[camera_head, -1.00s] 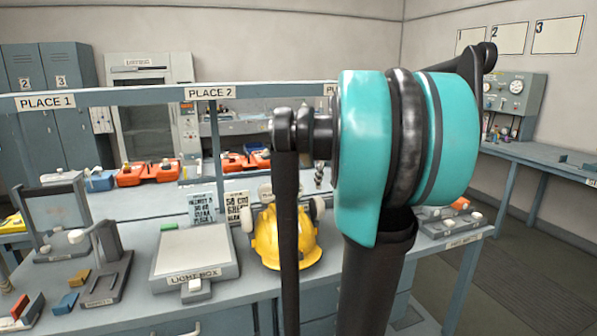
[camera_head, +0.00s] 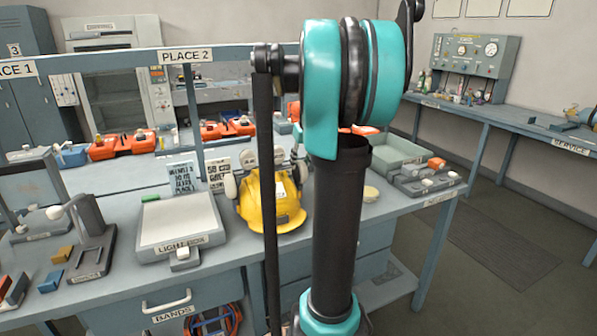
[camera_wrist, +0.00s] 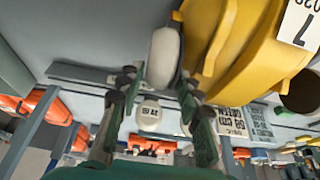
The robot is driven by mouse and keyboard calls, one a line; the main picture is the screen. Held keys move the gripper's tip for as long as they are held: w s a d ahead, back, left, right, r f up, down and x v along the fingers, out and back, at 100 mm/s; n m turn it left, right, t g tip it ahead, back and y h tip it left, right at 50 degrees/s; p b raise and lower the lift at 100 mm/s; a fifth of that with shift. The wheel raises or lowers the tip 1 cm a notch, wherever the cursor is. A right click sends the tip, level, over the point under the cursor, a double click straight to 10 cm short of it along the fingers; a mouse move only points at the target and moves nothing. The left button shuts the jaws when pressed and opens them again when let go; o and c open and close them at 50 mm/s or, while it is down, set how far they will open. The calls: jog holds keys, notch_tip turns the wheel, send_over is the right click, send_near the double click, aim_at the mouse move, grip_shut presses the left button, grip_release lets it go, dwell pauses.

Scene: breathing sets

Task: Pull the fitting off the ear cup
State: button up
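A yellow helmet (camera_head: 272,205) with pale ear cups sits on the workbench. Its left ear cup (camera_head: 230,186) and right ear cup (camera_head: 303,172) show in the head view, the right one partly behind my arm. In the wrist view the helmet (camera_wrist: 235,45) is at the upper right, with a pale ear cup (camera_wrist: 164,56) beside it. My gripper (camera_wrist: 158,84) is open, its two dark fingers on either side of the near end of that cup; I cannot tell whether they touch it. I cannot make out a separate fitting on the cup. My arm hides most of the gripper in the head view.
A light box (camera_head: 178,226) stands left of the helmet, with printed cards (camera_head: 182,177) behind it.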

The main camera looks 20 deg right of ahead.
jog(key=shift+x, duration=2.65)
jog(key=c, duration=0.7)
jog(key=o, duration=0.5)
jog(key=shift+c, duration=0.2)
jog(key=c, duration=0.5)
jog(key=shift+r, duration=2.5)
